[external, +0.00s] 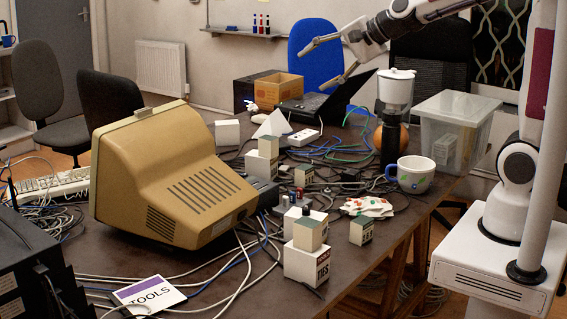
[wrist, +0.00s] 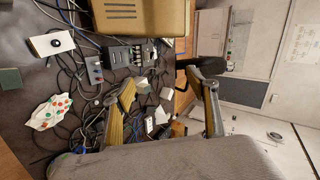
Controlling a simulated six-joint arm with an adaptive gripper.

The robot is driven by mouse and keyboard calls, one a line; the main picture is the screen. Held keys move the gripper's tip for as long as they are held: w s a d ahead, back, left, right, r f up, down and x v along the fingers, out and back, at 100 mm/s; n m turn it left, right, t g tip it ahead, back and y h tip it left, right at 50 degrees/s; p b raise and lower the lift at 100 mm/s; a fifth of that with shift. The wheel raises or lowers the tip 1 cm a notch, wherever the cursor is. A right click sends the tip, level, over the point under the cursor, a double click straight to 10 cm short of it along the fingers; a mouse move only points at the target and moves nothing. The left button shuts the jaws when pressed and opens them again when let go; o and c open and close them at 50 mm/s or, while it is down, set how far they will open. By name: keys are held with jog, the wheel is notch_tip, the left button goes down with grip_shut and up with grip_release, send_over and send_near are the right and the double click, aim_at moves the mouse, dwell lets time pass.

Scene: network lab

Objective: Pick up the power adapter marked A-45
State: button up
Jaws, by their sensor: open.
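Several small box-shaped blocks, white with beige or grey-green tops, stand on the dark table. One pair is stacked at the front (external: 308,250), a small one stands beside it (external: 361,231), and others stand further back (external: 264,157). Dark markings show on some, but I cannot read A-45 on any, so I cannot tell which is the power adapter. My gripper (external: 318,70) is open and empty, high above the back of the table. In the wrist view its two fingers (wrist: 168,98) are spread apart, with cables and small boxes beyond them.
A beige monitor (external: 175,175) fills the table's left side. A cardboard box (external: 278,91), laptop (external: 322,103), coffee grinder (external: 394,105), clear bin (external: 450,125) and mug (external: 411,175) stand around the back and right. Loose cables cover much of the table. A TOOLS card (external: 150,295) lies in front.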

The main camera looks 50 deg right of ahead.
jog(key=w+d+f+m+t+h, duration=0.1)
jog(key=w+d+f+m+h, duration=0.15)
jog(key=w+m, duration=0.35)
jog(key=w+d+f+m+t+h, duration=0.1)
jog(key=w+d+m, duration=0.25)
jog(key=w, duration=0.35)
jog(key=w+d+f+m+g+h, duration=0.2)
jog(key=w+d+f+m+h, duration=0.4)
jog(key=f+m, duration=0.4)
jog(key=m+g+h, duration=0.6)
jog(key=m+g, duration=0.4)
jog(key=m, duration=0.9)
send_near(348, 172)
jog(key=shift+n, duration=0.25)
jog(key=x, duration=0.2)
jog(key=w+x, duration=0.1)
jog(key=x, duration=0.1)
jog(key=shift+d+r, duration=0.1)
jog(key=shift+d, duration=0.25)
jog(key=shift+s+f+m+g, duration=0.3)
jog(key=shift+s+f+m, duration=0.1)
jog(key=shift+s, duration=0.1)
jog(key=shift+d, duration=0.15)
